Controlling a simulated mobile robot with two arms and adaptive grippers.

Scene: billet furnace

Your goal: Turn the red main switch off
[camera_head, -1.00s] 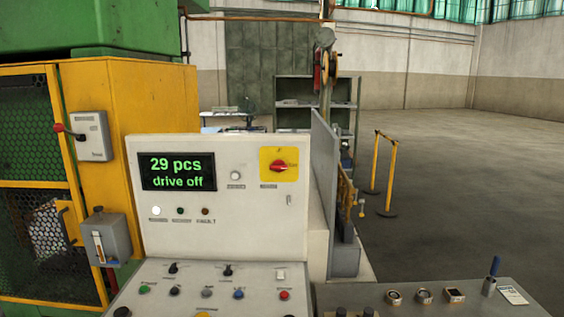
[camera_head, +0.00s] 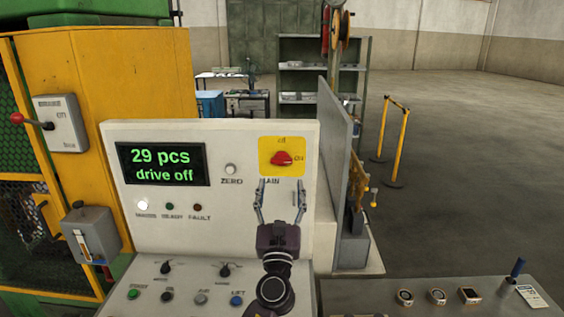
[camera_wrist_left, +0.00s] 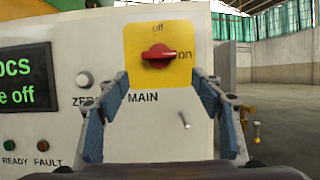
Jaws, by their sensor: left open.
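The red main switch (camera_head: 282,158) is a rotary handle on a yellow plate (camera_head: 266,169) at the upper right of the white panel. Its handle lies roughly horizontal, with its pointed end toward "on"; "off" is marked above it. In the left wrist view the red switch (camera_wrist_left: 159,56) shows ahead, above and between the fingers. My left gripper (camera_head: 280,187) is open and empty, upright just below the yellow plate. The fingers appear apart from the switch; the exact gap in depth is hard to tell. My right gripper is not in view.
A display (camera_head: 162,164) reads "29 pcs, drive off". A sloped desk with knobs and buttons (camera_head: 201,299) lies below the panel. A grey upright plate (camera_head: 336,130) stands right of the panel. A lever box (camera_head: 60,122) is at left. Open floor lies to the right.

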